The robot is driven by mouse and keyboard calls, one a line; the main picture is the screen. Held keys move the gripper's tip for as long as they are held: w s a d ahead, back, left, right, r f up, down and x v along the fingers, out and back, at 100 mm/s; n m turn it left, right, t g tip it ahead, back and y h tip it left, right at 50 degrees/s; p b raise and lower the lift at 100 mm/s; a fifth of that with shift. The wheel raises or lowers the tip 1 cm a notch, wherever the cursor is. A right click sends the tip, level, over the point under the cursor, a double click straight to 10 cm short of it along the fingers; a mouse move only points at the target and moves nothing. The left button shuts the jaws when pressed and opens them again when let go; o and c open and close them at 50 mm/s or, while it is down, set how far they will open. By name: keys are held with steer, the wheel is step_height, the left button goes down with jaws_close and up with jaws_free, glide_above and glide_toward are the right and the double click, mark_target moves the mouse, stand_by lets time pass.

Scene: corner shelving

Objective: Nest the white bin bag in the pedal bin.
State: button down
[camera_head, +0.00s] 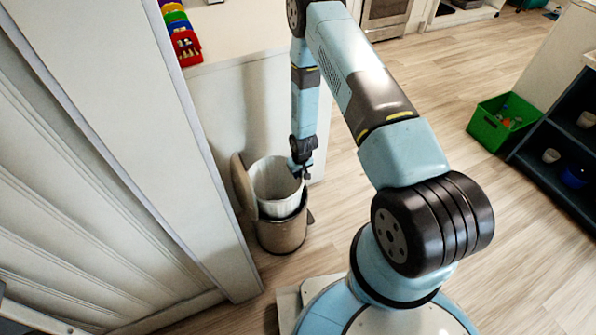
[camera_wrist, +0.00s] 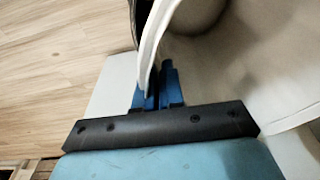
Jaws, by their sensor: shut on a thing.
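The white bin bag (camera_head: 274,187) hangs open-mouthed at the top of the pedal bin (camera_head: 281,234), its upper part standing above the bin's rim. The bin is beige-brown, and its round lid (camera_head: 242,186) stands raised on the left. My gripper (camera_head: 304,172) is at the right edge of the bag's mouth. In the wrist view my gripper's blue fingers (camera_wrist: 157,88) are shut on the white rim of the bag (camera_wrist: 225,75), which opens to the right. How deep the bag's bottom sits is hidden.
A light cabinet panel (camera_head: 110,90) stands close on the left. A pale counter side (camera_head: 235,105) is behind the bin. A green crate (camera_head: 503,122) and a dark shelf (camera_head: 560,150) stand at the right. The wooden floor between is clear.

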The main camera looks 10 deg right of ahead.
step_height(320, 180, down, 13)
stand_by(1.9)
steer(key=shift+f, duration=0.15)
steer(key=c, duration=1.2)
jaws_free()
steer(key=shift+d, duration=0.1)
steer(key=shift+o, duration=0.2)
steer(key=r, duration=0.4)
steer(key=s+r, duration=0.1)
steer(key=r, duration=0.8)
steer(key=shift+s+d+r, duration=0.25)
steer(key=shift+d+r, duration=0.05)
steer(key=shift+d, duration=0.1)
